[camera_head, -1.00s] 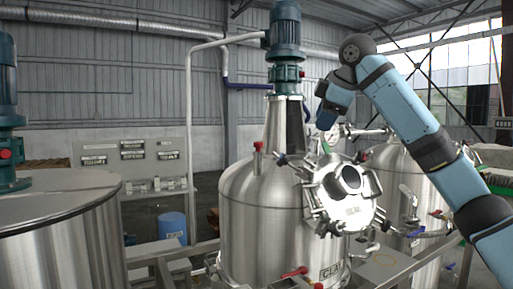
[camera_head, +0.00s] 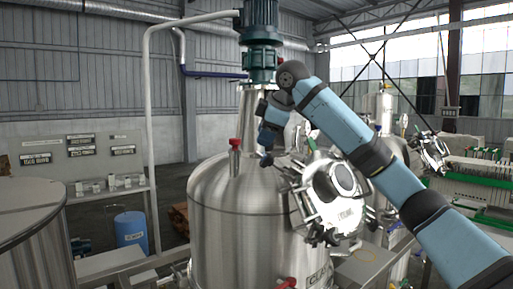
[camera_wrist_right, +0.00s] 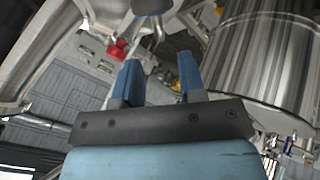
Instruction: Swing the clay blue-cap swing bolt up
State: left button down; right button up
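The clay tank (camera_head: 235,225) is the steel vessel in the middle of the head view. Its tilted round hatch (camera_head: 345,215) has several swing bolts around the rim. A dark blue cap (camera_head: 266,160) sits at the hatch's upper left and appears to be the blue-cap swing bolt. My right gripper (camera_head: 268,141) is just above this cap; I cannot tell whether they touch. In the right wrist view my two blue fingers (camera_wrist_right: 160,78) stand apart with nothing visible between them. A blue-grey piece (camera_wrist_right: 151,7) on a metal stem lies beyond the fingertips, perhaps the cap. My left gripper is not in view.
A red-topped fitting (camera_head: 235,145) stands on the tank's shoulder left of my gripper. A green cap (camera_head: 312,143) is on the hatch's top. The mixer motor (camera_head: 258,30) and neck rise behind my gripper. Another steel tank (camera_head: 30,230) stands at left.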

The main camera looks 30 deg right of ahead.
aim_at(270, 162)
jog(key=shift+p+x, duration=0.5)
jog(key=shift+x, duration=2.6)
jog(key=shift+c, duration=0.4)
jog(key=shift+s+r, duration=0.1)
grip_shut()
